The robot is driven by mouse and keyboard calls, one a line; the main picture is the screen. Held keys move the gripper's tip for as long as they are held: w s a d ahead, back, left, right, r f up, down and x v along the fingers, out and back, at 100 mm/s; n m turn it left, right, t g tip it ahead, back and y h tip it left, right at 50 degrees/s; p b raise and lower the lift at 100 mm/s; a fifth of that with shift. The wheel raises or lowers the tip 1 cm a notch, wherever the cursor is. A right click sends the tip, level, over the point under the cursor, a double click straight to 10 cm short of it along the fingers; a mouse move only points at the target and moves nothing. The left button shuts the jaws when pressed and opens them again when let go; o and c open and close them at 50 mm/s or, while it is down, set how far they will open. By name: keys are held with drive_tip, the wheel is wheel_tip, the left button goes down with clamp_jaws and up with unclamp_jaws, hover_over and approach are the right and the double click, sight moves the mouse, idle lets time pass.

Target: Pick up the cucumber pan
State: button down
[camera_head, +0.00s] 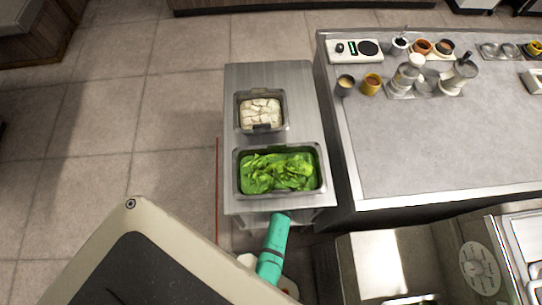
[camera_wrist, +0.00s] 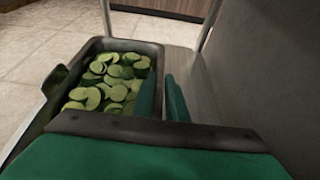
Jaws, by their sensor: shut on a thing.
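The cucumber pan (camera_wrist: 135,47) is a dark metal pan filled with green cucumber slices, seen in the wrist view. My gripper (camera_wrist: 161,90) has its two green fingers close together at the pan's right wall, shut on that wall. The pan looks level in the wrist view. Its near side is hidden behind my gripper's body. I cannot make out the cucumber pan in the head view, where a teal part of my arm is beside the cart's near end. I cannot tell whether the pan rests on the shelf or is just clear of it.
A metal cart (camera_head: 237,78) holds a lettuce pan (camera_head: 237,194) and a pan of pale food (camera_head: 240,126) on top. In the wrist view, a metal shelf (camera_wrist: 180,60) and cart legs are close to the pan. A counter (camera_head: 440,140) stands right; open floor (camera_head: 110,110) is left.

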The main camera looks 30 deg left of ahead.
drive_tip(key=shift+r, duration=0.2)
wheel_tip(320, 180, up, 7)
drive_tip(key=shift+w+d+r, duration=0.1)
drive_tip(key=shift+w+d, duration=0.05)
wheel_tip(320, 180, up, 3)
drive_tip(key=shift+f, duration=0.2)
idle(0.4)
drive_tip(key=shift+a, duration=0.2)
idle(0.6)
